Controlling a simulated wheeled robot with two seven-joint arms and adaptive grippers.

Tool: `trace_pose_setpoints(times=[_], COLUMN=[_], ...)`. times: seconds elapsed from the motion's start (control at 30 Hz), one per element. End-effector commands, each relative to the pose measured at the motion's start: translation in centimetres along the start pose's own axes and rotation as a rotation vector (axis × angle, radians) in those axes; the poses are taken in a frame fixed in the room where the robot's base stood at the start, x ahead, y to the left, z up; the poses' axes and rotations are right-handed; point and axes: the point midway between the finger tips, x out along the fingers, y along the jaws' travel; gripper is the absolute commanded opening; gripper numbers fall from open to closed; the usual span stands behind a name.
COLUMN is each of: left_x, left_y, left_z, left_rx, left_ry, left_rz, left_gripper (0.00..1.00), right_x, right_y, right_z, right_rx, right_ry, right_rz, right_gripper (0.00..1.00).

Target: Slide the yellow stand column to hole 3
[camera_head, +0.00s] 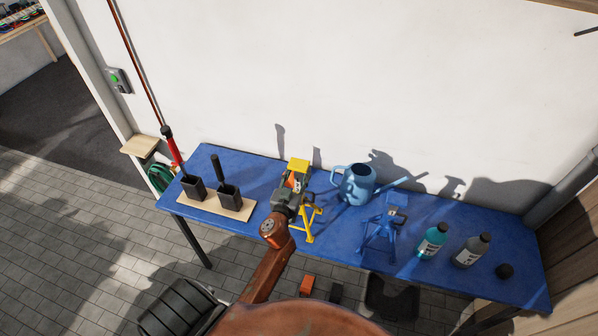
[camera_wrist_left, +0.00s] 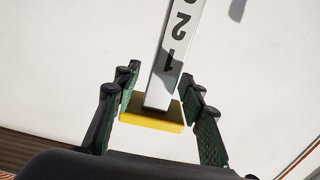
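The yellow stand stands on the blue workbench; its yellow top plate (camera_head: 299,164) and legs (camera_head: 311,226) show in the head view. In the left wrist view its pale column (camera_wrist_left: 172,55) carries the black digits 1 and 2 and ends in a yellow plate (camera_wrist_left: 152,120). My left gripper (camera_head: 291,192) is at the stand and hides much of its column in the head view. In the left wrist view the left gripper (camera_wrist_left: 160,78) is open, with fingers on both sides of the column and gaps beside it. The holes cannot be made out. My right gripper is out of view.
A blue watering can (camera_head: 357,184), blue stand (camera_head: 385,225), teal bottle (camera_head: 432,241) and grey bottle (camera_head: 471,250) stand right of the yellow stand. A board (camera_head: 241,212) with two dark holders is at left. The white wall (camera_head: 400,80) rises close behind.

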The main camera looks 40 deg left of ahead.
Motion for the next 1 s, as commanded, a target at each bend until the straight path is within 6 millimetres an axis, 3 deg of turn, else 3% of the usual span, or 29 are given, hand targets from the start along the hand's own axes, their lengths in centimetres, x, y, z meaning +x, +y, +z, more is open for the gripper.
trace_pose_setpoints(times=[0.27,0.7,1.0], left_x=[-0.6,-6.9,-7.5], left_y=[0.0,0.0,0.0], left_z=[0.1,0.1,0.0], left_rx=[-0.001,-0.001,0.000], left_ry=[-0.001,-0.002,0.000], left_rz=[0.000,0.000,0.000], left_gripper=[0.38,0.38,0.38], right_x=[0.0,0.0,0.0], right_y=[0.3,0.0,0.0], right_z=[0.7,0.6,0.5], right_rx=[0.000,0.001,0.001], right_ry=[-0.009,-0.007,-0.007], right_rz=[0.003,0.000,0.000], right_gripper=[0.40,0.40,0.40])
